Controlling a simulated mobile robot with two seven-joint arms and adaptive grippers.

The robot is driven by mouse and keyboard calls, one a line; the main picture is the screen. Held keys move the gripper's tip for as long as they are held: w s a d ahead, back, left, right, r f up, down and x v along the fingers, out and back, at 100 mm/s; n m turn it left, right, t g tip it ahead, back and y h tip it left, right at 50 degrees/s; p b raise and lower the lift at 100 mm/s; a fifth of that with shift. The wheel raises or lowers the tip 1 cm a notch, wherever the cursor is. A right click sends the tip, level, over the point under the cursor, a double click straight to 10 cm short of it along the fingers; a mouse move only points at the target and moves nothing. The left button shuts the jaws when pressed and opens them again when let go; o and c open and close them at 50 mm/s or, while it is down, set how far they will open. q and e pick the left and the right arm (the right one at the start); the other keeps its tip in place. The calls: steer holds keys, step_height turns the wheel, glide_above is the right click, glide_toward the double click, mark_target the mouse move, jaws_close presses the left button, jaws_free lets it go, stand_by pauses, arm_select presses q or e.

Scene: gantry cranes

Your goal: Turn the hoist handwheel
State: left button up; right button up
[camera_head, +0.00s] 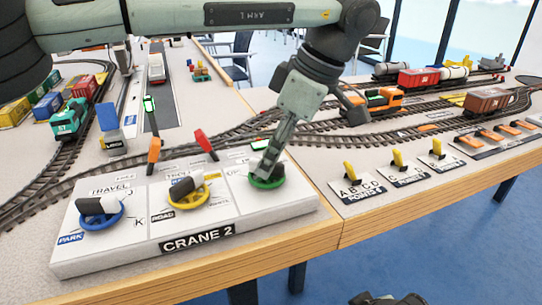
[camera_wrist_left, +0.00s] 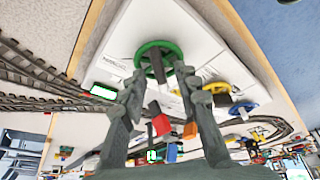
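The green handwheel (camera_head: 267,183) is at the right end of the white CRANE 2 panel (camera_head: 190,262). Its own label is hidden behind my arm. My left gripper (camera_head: 268,170) points down at this wheel, with its fingertips right at it. In the left wrist view, the green wheel (camera_wrist_left: 150,47) and its dark centre grip (camera_wrist_left: 157,68) show between the two spread fingers (camera_wrist_left: 160,75). The fingers stand apart, and I cannot tell whether they touch the wheel. A dark part at the bottom edge, probably my right gripper (camera_head: 386,299), is mostly cut off.
A yellow wheel (camera_head: 188,204) and a blue wheel (camera_head: 101,222) sit left on the same panel. An orange lever (camera_head: 154,149) and a red lever (camera_head: 206,145) stand behind them. Yellow points levers (camera_head: 349,170) stand to the right. Tracks with trains lie behind.

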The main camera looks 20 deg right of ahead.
arm_select(q)
steer(key=v, duration=1.1)
steer(key=shift+r, duration=0.25)
